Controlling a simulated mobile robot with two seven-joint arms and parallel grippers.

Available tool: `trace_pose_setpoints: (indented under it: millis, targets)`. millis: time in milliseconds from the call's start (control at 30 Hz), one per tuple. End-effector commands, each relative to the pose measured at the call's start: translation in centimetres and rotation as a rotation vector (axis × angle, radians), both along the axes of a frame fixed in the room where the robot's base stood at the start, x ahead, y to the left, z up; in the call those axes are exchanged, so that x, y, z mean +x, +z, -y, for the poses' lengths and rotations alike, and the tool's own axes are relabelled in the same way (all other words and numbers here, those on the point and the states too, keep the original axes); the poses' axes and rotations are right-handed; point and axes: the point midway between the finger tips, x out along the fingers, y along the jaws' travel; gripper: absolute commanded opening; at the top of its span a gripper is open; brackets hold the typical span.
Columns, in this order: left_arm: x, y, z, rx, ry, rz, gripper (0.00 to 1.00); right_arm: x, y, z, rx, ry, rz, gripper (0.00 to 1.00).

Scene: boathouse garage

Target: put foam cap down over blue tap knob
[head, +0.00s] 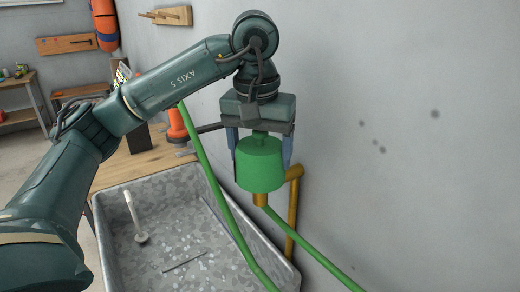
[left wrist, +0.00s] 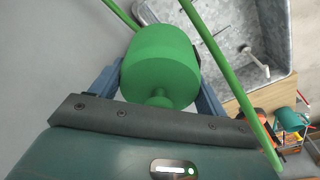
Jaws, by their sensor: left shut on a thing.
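The green foam cap (head: 260,165) is a wide cylinder with a small stub on top. My left gripper (head: 261,158) points down and is shut on it, with blue-grey fingers on either side. In the left wrist view the cap (left wrist: 160,62) sits between the fingers, stub towards the palm. The brass tap (head: 293,212) is on the wall, with its spout (head: 260,199) directly below the cap. No blue knob shows; the cap and gripper cover that spot, so I cannot tell whether the cap is around it. My right gripper is out of view.
A galvanised sink (head: 165,235) lies below, with a white upright piece (head: 135,215) in it. One green hose (head: 215,175) crosses in front of the sink; another (head: 312,248) runs down from the tap. An orange object (head: 177,125) stands on the wooden bench (head: 135,168).

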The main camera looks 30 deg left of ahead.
Motion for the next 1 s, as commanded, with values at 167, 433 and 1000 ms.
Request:
trace_pose_setpoints:
  millis: [167,433,1000]
  targets:
    - [0.0,-0.37,0.0,0.0,0.0,0.0,0.53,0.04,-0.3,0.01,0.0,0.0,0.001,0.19]
    - [0.0,-0.42,0.01,0.0,0.0,0.0,0.9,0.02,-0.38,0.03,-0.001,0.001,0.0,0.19]
    - [0.0,-0.42,0.01,0.0,0.0,0.0,1.0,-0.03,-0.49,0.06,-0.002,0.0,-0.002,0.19]
